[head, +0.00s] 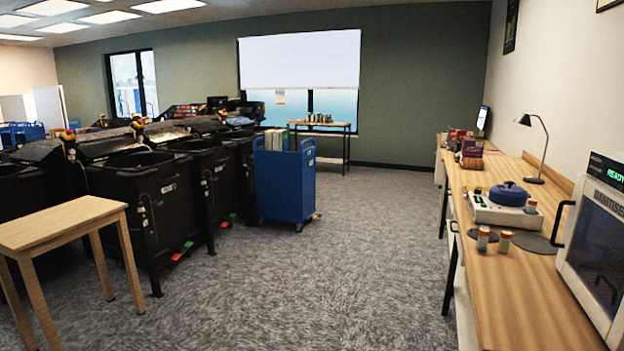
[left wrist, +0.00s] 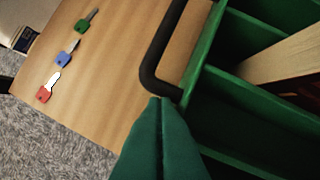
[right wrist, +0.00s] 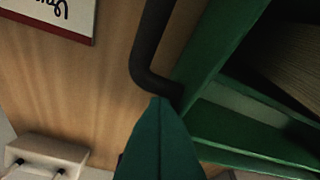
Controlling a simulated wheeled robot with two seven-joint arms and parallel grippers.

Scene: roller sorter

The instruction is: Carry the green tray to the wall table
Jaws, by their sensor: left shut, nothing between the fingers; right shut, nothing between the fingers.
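The green tray (left wrist: 232,37) shows at close range in both wrist views. It has dividers, a dark bar handle (left wrist: 152,62) and a pale item inside. The right wrist view shows a green side of it (right wrist: 215,45) and another dark handle (right wrist: 145,50). My left gripper (left wrist: 163,100) is shut and empty, its tips beside the handle's bent end. My right gripper (right wrist: 161,100) is shut and empty beside the other handle's bend. Contact cannot be told. The tray and grippers are outside the head view. A small table (head: 330,132) stands by the far wall.
Green (left wrist: 82,27), blue (left wrist: 66,58) and red (left wrist: 44,95) keys lie beside the tray. Black bins (head: 150,205) and a blue cart (head: 285,185) stand left. A pale table (head: 62,222) is nearer. A long counter (head: 540,300) lines the right wall. The carpet (head: 350,260) between is clear.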

